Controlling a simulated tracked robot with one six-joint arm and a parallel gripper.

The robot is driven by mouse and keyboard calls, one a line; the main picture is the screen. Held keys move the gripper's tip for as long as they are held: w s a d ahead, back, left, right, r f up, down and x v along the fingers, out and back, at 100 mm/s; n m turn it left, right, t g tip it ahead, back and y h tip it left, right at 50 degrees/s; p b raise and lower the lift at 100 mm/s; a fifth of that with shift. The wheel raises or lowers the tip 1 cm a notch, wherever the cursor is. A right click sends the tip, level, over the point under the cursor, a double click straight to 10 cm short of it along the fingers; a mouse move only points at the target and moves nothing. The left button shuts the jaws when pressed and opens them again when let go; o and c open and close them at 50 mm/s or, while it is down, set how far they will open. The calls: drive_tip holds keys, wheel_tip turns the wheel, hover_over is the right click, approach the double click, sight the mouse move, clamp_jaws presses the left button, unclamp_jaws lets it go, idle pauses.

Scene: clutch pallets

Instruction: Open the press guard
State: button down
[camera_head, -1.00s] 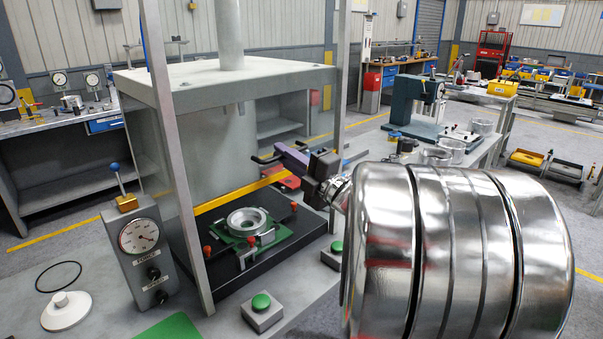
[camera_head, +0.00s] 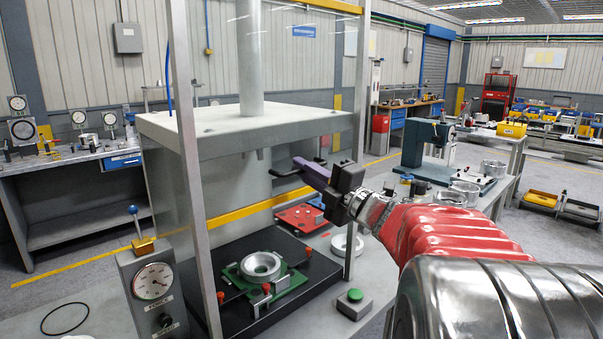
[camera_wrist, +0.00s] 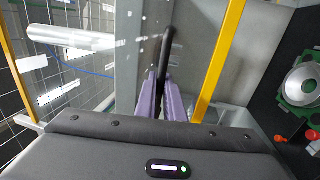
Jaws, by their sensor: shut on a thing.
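The press guard shows its yellow lower bar (camera_head: 262,211) across the front of the press in the head view, above the green fixture (camera_head: 285,282). Its panel is see-through and hard to make out. A black handle (camera_head: 285,168) stands out at the guard's front. My gripper (camera_head: 303,166), with purple fingers, is shut on this handle, below the press's top plate (camera_head: 250,124). In the wrist view, the purple fingers (camera_wrist: 163,97) close around the black handle (camera_wrist: 167,48), with the yellow bar (camera_wrist: 220,60) to their right.
Grey posts (camera_head: 194,150) stand at the press's front corners. A gauge box (camera_head: 152,290) with a lever stands at the left, and a green button box (camera_head: 354,303) at the front right. A red tray (camera_head: 303,217) lies behind the right post. A teal machine (camera_head: 426,150) stands farther back.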

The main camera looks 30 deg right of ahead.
drive_tip(key=c, duration=2.1)
unclamp_jaws()
drive_tip(key=shift+d+f, duration=0.1)
drive_tip(key=shift+d, duration=0.25)
drive_tip(key=shift+a, duration=0.1)
drive_tip(key=shift+s, duration=0.15)
drive_tip(key=v, duration=1.3)
drive_tip(key=shift+s+f, duration=0.1)
drive_tip(key=shift+s, duration=0.2)
